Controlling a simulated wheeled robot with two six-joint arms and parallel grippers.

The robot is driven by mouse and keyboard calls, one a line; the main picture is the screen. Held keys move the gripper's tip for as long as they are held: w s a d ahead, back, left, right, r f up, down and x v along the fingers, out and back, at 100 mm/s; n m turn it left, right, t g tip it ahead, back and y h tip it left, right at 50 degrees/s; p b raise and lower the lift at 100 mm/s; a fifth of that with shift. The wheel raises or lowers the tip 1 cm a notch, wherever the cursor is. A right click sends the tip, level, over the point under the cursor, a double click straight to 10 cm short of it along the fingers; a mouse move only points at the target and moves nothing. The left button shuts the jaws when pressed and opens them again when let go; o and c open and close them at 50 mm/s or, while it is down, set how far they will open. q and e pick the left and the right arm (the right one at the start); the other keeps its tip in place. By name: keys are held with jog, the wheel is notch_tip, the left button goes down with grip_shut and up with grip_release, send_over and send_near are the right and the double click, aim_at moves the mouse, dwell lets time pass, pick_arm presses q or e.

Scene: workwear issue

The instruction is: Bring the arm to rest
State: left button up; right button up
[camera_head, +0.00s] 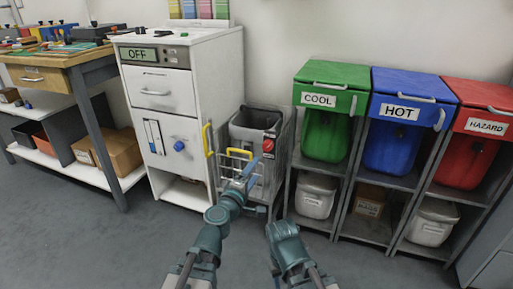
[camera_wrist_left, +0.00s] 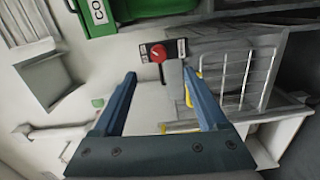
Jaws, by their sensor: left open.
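My left arm reaches forward in the head view, and its gripper (camera_head: 247,172) is in front of a grey cart with a wire basket. In the left wrist view the two blue fingers of this gripper (camera_wrist_left: 159,76) stand wide apart with nothing between them. Beyond the fingertips is a red knob (camera_wrist_left: 158,53) on a dark labelled plate; it also shows in the head view (camera_head: 268,146). My right arm (camera_head: 287,245) is folded low at the bottom middle, and its gripper does not show.
A white cabinet (camera_head: 219,80) marked OFF and a workbench (camera_head: 68,58) are on the left. Green COOL (camera_head: 327,132), blue HOT (camera_head: 392,146) and red HAZARD (camera_head: 465,160) bins are on the right. The front floor is clear.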

pick_arm(q)
jog(key=s+d+f+m+g, duration=0.1)
jog(key=s+f+m+g, duration=0.6)
jog(key=f+m+g, duration=0.5)
jog(key=s+a+f+m+g+y, duration=0.1)
jog(key=s+a+f+g+y, duration=0.4)
jog(key=s+a+f, duration=0.65)
jog(key=s+d+r+m+y+p, duration=0.1)
jog(key=s+d+r+m+p, duration=0.15)
jog(key=d+r+p, duration=0.45)
jog(key=s+d+r+m+y+p, duration=0.1)
jog(key=s+d+r+m+p, duration=0.15)
jog(key=r+p, duration=0.75)
notch_tip(320, 180, up, 38)
jog(key=n+p, duration=0.1)
jog(key=p, duration=3.4)
jog(key=shift+a+f+p, duration=0.25)
jog(key=shift+p, duration=0.05)
